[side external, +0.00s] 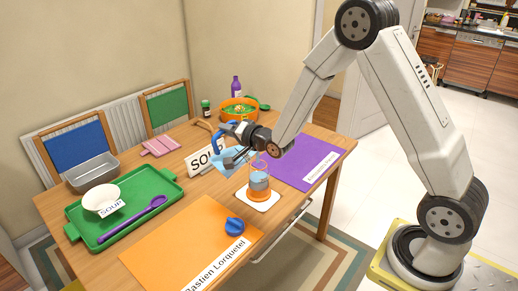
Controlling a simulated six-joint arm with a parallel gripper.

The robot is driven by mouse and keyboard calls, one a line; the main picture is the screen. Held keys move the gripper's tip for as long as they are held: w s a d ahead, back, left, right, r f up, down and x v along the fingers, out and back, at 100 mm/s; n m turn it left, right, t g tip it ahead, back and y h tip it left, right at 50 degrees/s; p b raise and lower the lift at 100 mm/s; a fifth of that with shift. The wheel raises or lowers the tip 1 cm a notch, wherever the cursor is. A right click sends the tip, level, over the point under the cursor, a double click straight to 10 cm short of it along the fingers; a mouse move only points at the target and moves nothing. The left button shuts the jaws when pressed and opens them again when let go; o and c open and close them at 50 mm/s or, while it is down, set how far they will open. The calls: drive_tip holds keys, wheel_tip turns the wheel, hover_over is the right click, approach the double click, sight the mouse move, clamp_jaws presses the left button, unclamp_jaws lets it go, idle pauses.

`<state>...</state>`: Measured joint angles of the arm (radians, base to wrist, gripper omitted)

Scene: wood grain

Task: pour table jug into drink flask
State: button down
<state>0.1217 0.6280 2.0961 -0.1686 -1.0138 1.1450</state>
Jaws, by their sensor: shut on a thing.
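The table jug (228,163) is light blue with a darker blue handle. It is tilted and held above the table, just up and left of the drink flask. My gripper (236,140) is shut on the jug, at its handle side; the exact grip is small and partly hidden. The drink flask (259,182) is clear with an orange base and stands upright on a white coaster (260,201). Bluish-grey content shows inside it. I cannot make out a stream between jug and flask.
A blue cap-like piece (235,226) lies on the orange mat (170,250). A green tray (125,228) with a white bowl (101,199) and purple spoon (135,218) is left. An orange pot (238,112) stands behind.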

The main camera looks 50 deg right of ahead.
sight(217, 153)
idle(0.5)
drive_tip(key=shift+w+a+n+g+h, duration=0.2)
drive_tip(key=shift+a+n, duration=0.55)
drive_tip(key=shift+w+a+n+g+h, duration=0.2)
drive_tip(key=shift+a+n, duration=0.55)
drive_tip(key=shift+f, duration=0.1)
drive_tip(key=shift+a+f, duration=0.1)
drive_tip(key=shift+w+a+f+n+g+h, duration=0.15)
drive_tip(key=shift+f+n, duration=0.1)
drive_tip(key=shift+n, duration=0.15)
drive_tip(key=shift+s+a+f+n+g+h, duration=0.15)
drive_tip(key=shift+f+n+h, duration=0.1)
drive_tip(key=shift+n, duration=0.15)
drive_tip(key=shift+w+a+f+n+h, duration=0.15)
drive_tip(key=shift+f+n, duration=0.1)
drive_tip(key=shift+n, duration=0.15)
drive_tip(key=shift+a+f+n, duration=0.1)
drive_tip(key=shift+f+n, duration=0.25)
drive_tip(key=shift+n, duration=0.05)
drive_tip(key=shift+f, duration=0.1)
drive_tip(key=shift+d+f+n+g+h, duration=0.2)
drive_tip(key=shift+f+n+h, duration=0.3)
drive_tip(key=shift+f+n, duration=0.4)
drive_tip(key=shift+d+f+n+g+h, duration=0.1)
drive_tip(key=shift+f+n+g+h, duration=0.1)
drive_tip(key=shift+f+n+h, duration=0.6)
drive_tip(key=shift+f+y, duration=0.15)
drive_tip(key=shift+y, duration=0.2)
